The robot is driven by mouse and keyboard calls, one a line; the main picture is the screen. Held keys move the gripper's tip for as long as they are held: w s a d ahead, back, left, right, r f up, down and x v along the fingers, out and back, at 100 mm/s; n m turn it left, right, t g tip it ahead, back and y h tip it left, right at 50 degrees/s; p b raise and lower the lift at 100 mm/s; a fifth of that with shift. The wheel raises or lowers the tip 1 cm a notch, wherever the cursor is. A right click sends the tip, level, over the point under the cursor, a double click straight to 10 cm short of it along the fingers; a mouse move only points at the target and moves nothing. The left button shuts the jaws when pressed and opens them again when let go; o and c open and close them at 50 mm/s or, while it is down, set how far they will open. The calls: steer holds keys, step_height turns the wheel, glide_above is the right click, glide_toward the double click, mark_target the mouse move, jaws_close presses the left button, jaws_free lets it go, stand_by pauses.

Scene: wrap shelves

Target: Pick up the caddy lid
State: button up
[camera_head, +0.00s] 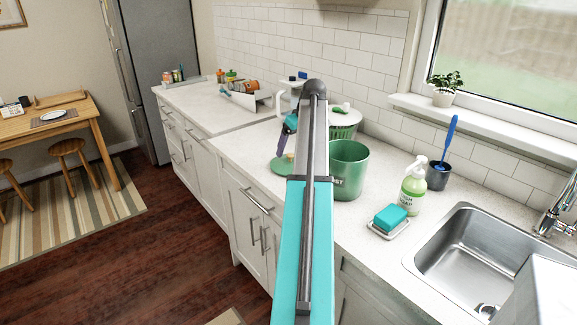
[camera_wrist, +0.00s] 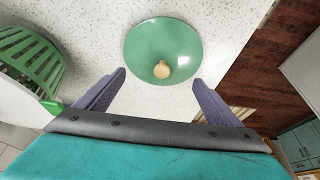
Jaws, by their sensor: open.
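The caddy lid is a round green disc with a pale tan knob. In the wrist view the caddy lid (camera_wrist: 147,45) lies on the speckled white counter, knob (camera_wrist: 161,69) facing up. In the head view the lid (camera_head: 281,171) is partly hidden behind my arm, near the counter's front edge. My gripper (camera_wrist: 158,82) is open and empty, its two purple fingers pointing toward the lid, with the knob between their lines but farther out. In the head view one finger (camera_head: 284,144) shows above the lid. The green caddy (camera_head: 347,170) stands open to the right of my arm.
A white and green slatted basket (camera_wrist: 28,60) stands left of the gripper; it also shows behind the caddy (camera_head: 345,118). A soap bottle (camera_head: 413,187), a teal sponge on a dish (camera_head: 391,217) and the sink (camera_head: 470,250) are to the right. The counter drops to the floor beside the lid.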

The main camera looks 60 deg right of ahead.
mark_target(290, 154)
steer(key=shift+p+x, duration=0.65)
steer(key=shift+x, duration=1.95)
steer(key=shift+a, duration=0.15)
steer(key=shift+s+a, duration=0.1)
steer(key=c, duration=1.9)
steer(key=shift+f, duration=0.1)
steer(key=shift+c, duration=1.3)
